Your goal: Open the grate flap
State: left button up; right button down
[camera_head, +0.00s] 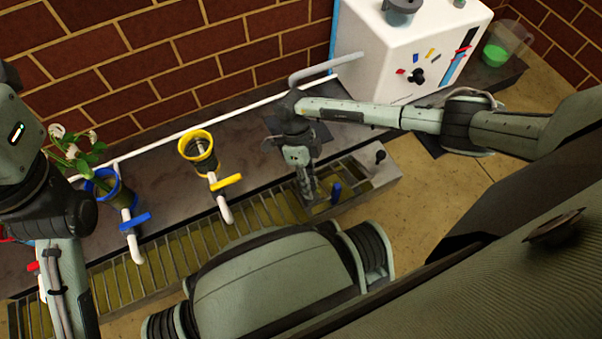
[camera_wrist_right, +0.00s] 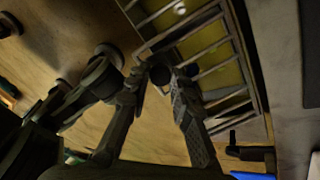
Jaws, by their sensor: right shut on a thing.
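The grate (camera_head: 180,250) is a long barred trough with yellow-green showing below, along the front of the dark counter. Its barred flap shows in the right wrist view (camera_wrist_right: 243,60), with a dark frame. My right gripper (camera_head: 308,198) reaches down to the right end of the grate. In the right wrist view my right gripper (camera_wrist_right: 162,82) has its fingers on either side of a dark round knob (camera_wrist_right: 159,73) at the flap's edge, and is shut on it. How far the flap is raised is hard to tell. My left arm is at the left; its gripper is out of view.
A white machine (camera_head: 400,50) stands behind. A blue handle (camera_head: 336,191) is close to my right gripper.

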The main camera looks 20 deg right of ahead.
jog(key=w+r+g+b, duration=0.1)
jog(key=w+r+b, duration=0.1)
jog(key=w, duration=0.8)
jog(key=shift+d+b, duration=0.2)
jog(key=shift+b, duration=0.45)
jog(key=shift+s+d, duration=0.1)
jog(key=c, duration=1.4)
grip_release()
jog(key=shift+o, duration=0.3)
jog(key=shift+r, duration=0.1)
